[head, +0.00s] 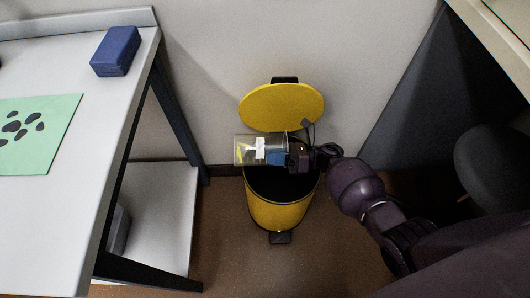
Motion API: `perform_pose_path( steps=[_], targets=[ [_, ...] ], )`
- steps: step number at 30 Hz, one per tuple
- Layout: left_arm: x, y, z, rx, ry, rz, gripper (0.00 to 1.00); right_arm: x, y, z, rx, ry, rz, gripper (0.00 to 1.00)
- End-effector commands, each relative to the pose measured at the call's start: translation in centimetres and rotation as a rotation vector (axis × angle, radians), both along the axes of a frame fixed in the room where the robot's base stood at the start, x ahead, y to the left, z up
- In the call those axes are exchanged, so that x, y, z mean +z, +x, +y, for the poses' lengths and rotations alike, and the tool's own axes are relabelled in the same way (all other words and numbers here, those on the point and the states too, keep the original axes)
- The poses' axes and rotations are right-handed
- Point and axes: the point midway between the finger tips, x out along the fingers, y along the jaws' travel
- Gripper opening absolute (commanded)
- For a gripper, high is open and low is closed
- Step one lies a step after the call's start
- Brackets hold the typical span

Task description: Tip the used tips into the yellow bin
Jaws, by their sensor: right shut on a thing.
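The yellow bin (277,215) stands on the floor against the wall, with its round yellow lid (281,106) raised and a dark inside. My right gripper (291,156) comes in from the right and is shut on a clear container (244,150). The container lies on its side above the bin's opening, its far end pointing left. It has a white label, and yellowish bits that look like used tips (246,154) show inside it. A blue patch shows beside the jaws. My left gripper is not in view.
A white bench (60,228) with dark legs and a lower shelf (165,215) stands at the left. A blue box (116,51) and a green sheet with dark spots (38,134) lie on it. A dark panel and a dark rounded object (495,165) are at the right.

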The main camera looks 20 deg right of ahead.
Motion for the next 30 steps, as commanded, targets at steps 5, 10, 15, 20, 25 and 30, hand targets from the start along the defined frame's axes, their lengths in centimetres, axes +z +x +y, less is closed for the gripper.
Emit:
perform_pose_path(
  steps=[5, 10, 15, 20, 25, 30],
  targets=[
    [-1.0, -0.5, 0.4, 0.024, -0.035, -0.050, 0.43, -1.0, -0.8, -1.0, 0.000, 0.126, -0.024, 0.00],
    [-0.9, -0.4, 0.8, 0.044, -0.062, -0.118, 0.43, -0.6, -0.9, -1.9, -0.001, 0.227, -0.056, 0.00],
    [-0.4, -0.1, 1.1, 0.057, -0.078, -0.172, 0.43, 0.1, -0.8, -2.5, 0.000, 0.306, -0.084, 0.00],
    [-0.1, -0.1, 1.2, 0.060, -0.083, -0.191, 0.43, 0.5, -0.8, -2.9, 0.000, 0.356, -0.102, 0.00],
    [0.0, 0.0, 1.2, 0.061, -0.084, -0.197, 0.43, 0.6, -0.8, -3.0, 0.001, 0.365, -0.107, 0.00],
    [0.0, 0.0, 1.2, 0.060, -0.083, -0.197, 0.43, 0.6, -0.8, -3.0, 0.000, 0.363, -0.106, 0.00]
  ],
)
